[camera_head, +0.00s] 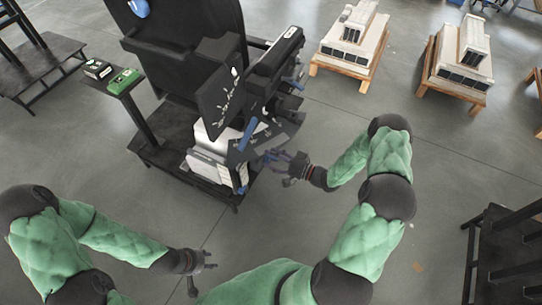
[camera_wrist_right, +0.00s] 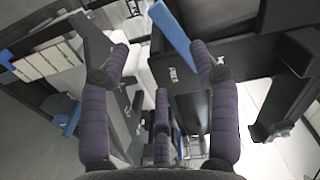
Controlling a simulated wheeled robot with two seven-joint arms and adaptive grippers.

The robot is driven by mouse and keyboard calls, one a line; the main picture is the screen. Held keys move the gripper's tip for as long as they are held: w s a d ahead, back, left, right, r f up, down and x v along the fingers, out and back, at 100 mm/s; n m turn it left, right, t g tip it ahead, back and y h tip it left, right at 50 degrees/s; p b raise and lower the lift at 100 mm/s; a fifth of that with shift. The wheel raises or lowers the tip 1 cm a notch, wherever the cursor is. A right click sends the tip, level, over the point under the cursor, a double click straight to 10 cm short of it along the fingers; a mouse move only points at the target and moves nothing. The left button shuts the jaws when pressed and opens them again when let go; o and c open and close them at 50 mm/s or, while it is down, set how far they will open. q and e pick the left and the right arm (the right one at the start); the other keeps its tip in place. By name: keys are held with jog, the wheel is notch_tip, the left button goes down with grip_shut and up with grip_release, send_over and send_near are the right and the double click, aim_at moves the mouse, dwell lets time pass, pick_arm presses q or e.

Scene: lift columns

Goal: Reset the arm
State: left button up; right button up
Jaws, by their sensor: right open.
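My right gripper (camera_head: 275,162) is open at the front of a dark machine (camera_head: 228,85) with a white base part (camera_head: 208,158). In the right wrist view, the purple-grey fingers of my right gripper (camera_wrist_right: 162,100) are spread wide, with nothing held between them. A blue bar (camera_wrist_right: 172,30) and dark panels of the machine lie beyond the fingertips. I cannot tell whether a finger touches the machine. My left gripper (camera_head: 206,265) is low in the head view, above the bare floor. Its fingers look apart and empty.
A narrow side stand holds a green box (camera_head: 123,81) and a black-and-white box (camera_head: 97,68). Wooden pallets (camera_head: 455,91) with pale stacked parts stand at the upper right. Dark racks are at the lower right (camera_head: 505,250) and upper left. The floor between is clear.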

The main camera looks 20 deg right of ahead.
dwell(0.6)
jog(key=s+a+f+n+g+h, duration=0.1)
jog(key=s+a+f+g+h, duration=0.15)
jog(key=a+f, duration=0.25)
jog(key=s+a+f+g+h, duration=0.1)
jog(key=a+f+g+h, duration=0.25)
jog(key=a+f, duration=0.2)
jog(key=s+a+f+n+g, duration=0.1)
jog(key=s+g, duration=0.3)
jog(key=s, duration=0.5)
jog(key=s+a+f+n+g+h, duration=0.1)
jog(key=s+a+n+g, duration=0.1)
jog(key=s, duration=0.7)
jog(key=a+g, duration=0.1)
jog(key=a, duration=0.1)
jog(key=shift+s+a+n+g, duration=0.3)
jog(key=shift+s+n+g, duration=0.05)
jog(key=shift+n+g, duration=0.05)
